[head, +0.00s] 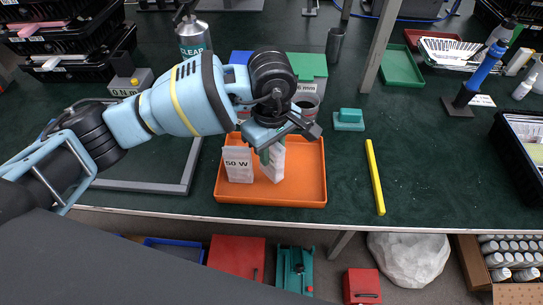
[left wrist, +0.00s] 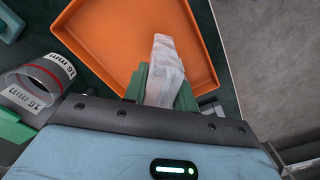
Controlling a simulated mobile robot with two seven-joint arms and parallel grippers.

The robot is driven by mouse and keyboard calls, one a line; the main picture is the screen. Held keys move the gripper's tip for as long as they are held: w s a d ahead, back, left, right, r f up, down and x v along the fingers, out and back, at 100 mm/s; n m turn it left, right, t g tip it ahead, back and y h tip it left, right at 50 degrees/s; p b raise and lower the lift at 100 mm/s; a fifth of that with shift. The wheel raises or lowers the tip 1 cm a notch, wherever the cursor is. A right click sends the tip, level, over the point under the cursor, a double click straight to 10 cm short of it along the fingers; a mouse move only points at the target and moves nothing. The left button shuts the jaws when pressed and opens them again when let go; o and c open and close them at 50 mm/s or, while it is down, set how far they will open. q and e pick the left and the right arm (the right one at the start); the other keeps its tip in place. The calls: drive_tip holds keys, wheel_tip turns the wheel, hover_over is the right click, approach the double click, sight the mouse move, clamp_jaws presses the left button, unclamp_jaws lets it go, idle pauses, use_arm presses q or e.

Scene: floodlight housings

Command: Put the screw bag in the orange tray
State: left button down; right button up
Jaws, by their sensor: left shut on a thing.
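The orange tray (head: 305,184) lies on the dark green bench near its front edge; it also fills much of the left wrist view (left wrist: 115,42). My left gripper (head: 270,157) points down over the tray, its green fingers shut on the whitish, translucent screw bag (head: 275,166). In the left wrist view the bag (left wrist: 165,68) sticks out from between the fingers (left wrist: 163,88), inside the tray's outline. I cannot tell whether the bag touches the tray floor. A white piece marked "50 W" (head: 238,166) stands in the tray's left part. My right gripper is not in view.
Behind the tray are a clear cup with a red band (head: 306,101) and a green bin (head: 309,66). To the right are a teal block (head: 349,119) and a yellow bar (head: 375,177). A grey frame (head: 150,186) lies to the left.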

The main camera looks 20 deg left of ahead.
use_arm(q)
drive_tip(key=shift+f, duration=1.4)
drive_tip(key=shift+f, duration=0.1)
drive_tip(key=shift+f, duration=0.1)
drive_tip(key=c, duration=1.1)
unclamp_jaws()
wheel_tip(320, 180, up, 12)
drive_tip(key=shift+r, duration=0.2)
